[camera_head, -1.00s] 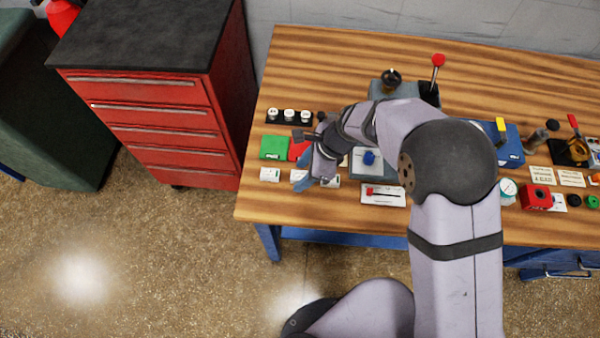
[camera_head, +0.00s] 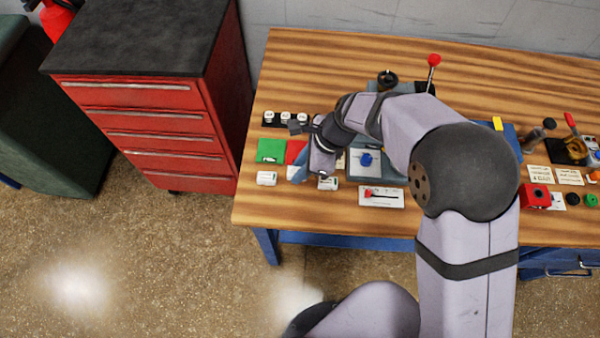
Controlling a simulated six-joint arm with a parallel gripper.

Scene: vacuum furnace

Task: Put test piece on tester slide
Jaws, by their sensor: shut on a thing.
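My gripper (camera_head: 301,168) is at the left part of the bench, pointing down beside the red and green tiles, above the row of small white labelled pieces. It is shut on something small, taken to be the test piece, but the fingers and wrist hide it. A grey device with a white plate and a blue knob (camera_head: 366,159) stands just right of my wrist. In front of it lies a white card with a red slider (camera_head: 381,196). I cannot tell for sure which of these is the tester slide.
A black rack of white cylinders (camera_head: 286,118), a green tile (camera_head: 270,150) and a red tile (camera_head: 294,151) lie close to my gripper. A red-knobbed lever (camera_head: 433,62) rises behind. The bench's back left is clear. A red drawer cabinet (camera_head: 150,120) stands left.

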